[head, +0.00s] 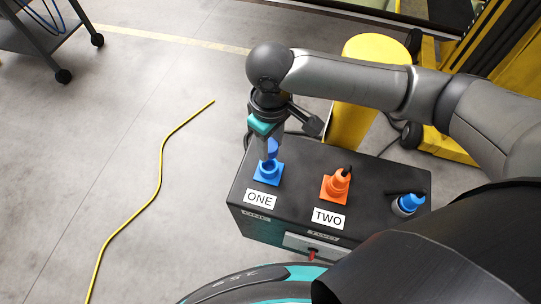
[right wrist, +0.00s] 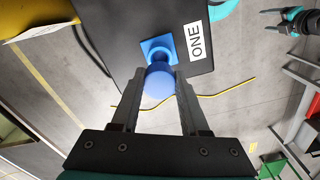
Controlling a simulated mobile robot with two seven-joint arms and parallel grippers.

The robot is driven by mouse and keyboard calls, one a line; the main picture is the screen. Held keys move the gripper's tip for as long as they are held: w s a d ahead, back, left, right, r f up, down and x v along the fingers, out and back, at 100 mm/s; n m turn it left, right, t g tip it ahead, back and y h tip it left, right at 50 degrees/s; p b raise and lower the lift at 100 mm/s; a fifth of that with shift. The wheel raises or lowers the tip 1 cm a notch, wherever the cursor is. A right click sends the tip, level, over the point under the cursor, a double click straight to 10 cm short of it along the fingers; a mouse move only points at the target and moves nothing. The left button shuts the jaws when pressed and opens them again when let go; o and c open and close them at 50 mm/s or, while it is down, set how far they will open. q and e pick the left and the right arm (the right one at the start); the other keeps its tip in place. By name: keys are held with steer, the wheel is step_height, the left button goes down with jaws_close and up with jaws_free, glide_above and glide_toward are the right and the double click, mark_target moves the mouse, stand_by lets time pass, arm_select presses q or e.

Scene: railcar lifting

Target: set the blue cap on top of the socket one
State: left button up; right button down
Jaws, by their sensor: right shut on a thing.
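My right gripper (head: 271,144) is shut on the blue cap (head: 272,148), directly over the blue socket one (head: 267,178). In the right wrist view the round blue cap (right wrist: 159,86) is between the fingertips (right wrist: 158,78), and the square blue base of socket one (right wrist: 152,46) shows just beyond it. The cap is very close to the socket's collar; I cannot tell whether they touch. The label ONE (head: 261,199) is in front of the socket. My left gripper (right wrist: 278,20) shows small in the right wrist view, its fingers apart and empty.
The black box (head: 300,170) also bears an orange socket (head: 335,190) with the label TWO (head: 329,218), and a blue and grey fitting (head: 406,204) at its right. A yellow post (head: 350,120) stands behind. A yellow cable (head: 161,165) lies on open floor at left.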

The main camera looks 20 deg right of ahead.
mark_target(270, 158)
step_height(270, 158, down, 6)
steer(key=shift+r, duration=0.25)
steer(key=shift+f, duration=0.1)
steer(key=shift+f, duration=0.4)
steer(key=shift+c, duration=2)
jaws_free()
steer(key=shift+r, duration=0.15)
